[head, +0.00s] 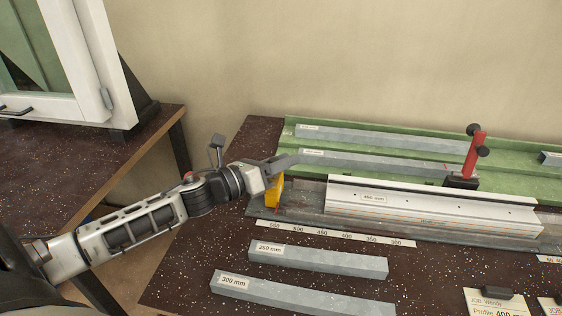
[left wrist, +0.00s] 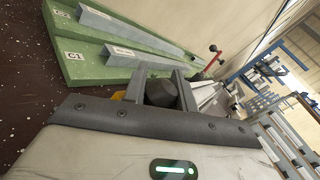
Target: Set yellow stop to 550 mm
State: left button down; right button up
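The yellow stop (head: 273,190) stands at the left end of the grey rail (head: 310,210), near the end of the scale strip (head: 335,233) marked 550. I cannot read its exact setting. My left gripper (head: 287,162) is at the top of the stop. In the left wrist view, a dark knob (left wrist: 162,93) sits between the two separated fingers of my left gripper (left wrist: 160,80) and nearly fills the gap. Whether the fingers press on it is unclear. A sliver of yellow (left wrist: 118,95) shows beside the left finger. My right gripper is not in view.
A pale profile (head: 430,212) lies on the rail, right of the stop. A red clamp (head: 476,155) with black knobs stands behind it. Grey bars lie on the green rack (head: 400,172) behind. Bars labelled 250 mm (head: 318,260) and 300 mm (head: 300,295) lie in front.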

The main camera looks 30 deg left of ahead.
pick_arm(q)
jog(key=c, duration=1.1)
grip_release()
jog(key=b+v, duration=0.1)
jog(key=v, duration=1.5)
